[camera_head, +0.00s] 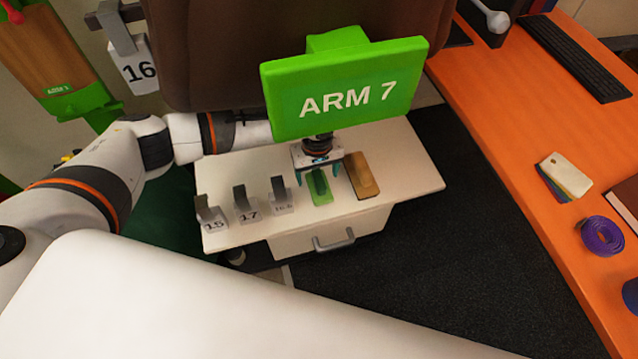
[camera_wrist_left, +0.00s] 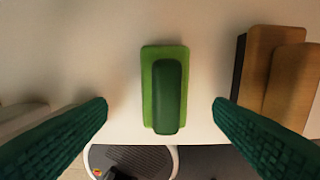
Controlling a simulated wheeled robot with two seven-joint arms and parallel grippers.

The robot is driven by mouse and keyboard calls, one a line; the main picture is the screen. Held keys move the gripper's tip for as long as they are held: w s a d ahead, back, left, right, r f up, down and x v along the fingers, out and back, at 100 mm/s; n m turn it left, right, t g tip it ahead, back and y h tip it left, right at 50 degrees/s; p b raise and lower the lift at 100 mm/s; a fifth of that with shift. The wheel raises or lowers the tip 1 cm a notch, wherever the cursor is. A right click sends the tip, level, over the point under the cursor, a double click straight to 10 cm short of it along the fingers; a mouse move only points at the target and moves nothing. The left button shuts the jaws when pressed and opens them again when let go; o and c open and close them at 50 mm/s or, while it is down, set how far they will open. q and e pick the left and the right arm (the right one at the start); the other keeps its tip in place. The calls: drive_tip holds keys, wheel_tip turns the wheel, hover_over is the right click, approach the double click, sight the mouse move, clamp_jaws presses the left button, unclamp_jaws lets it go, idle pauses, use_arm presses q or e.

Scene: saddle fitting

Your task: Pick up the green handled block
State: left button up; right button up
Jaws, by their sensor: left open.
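The green handled block (camera_head: 321,189) lies on the white cabinet top, a light green base with a darker green handle along it. It also shows in the left wrist view (camera_wrist_left: 166,88), upright in the picture and between the fingers. My left gripper (camera_head: 319,174) is over the block with its fingers apart, one on each side. In the left wrist view the open left gripper (camera_wrist_left: 160,112) shows clear gaps between both green fingers and the block, and nothing is held. My right gripper is not in view.
A brown handled block (camera_head: 361,176) lies close to the right of the green one. Several numbered metal pieces (camera_head: 245,205) stand to the left on the cabinet top (camera_head: 411,170). A green "ARM 7" sign (camera_head: 345,83) hangs above. An orange table (camera_head: 520,130) is at right.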

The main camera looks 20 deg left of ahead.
sight(319, 178)
use_arm(q)
drive_tip(key=shift+w+d+f, duration=0.1)
drive_tip(key=shift+w+f, duration=0.05)
drive_tip(key=shift+f, duration=1.3)
drive_tip(key=shift+w+f, duration=0.15)
drive_tip(key=shift+f, duration=1.3)
drive_tip(key=c, duration=1.1)
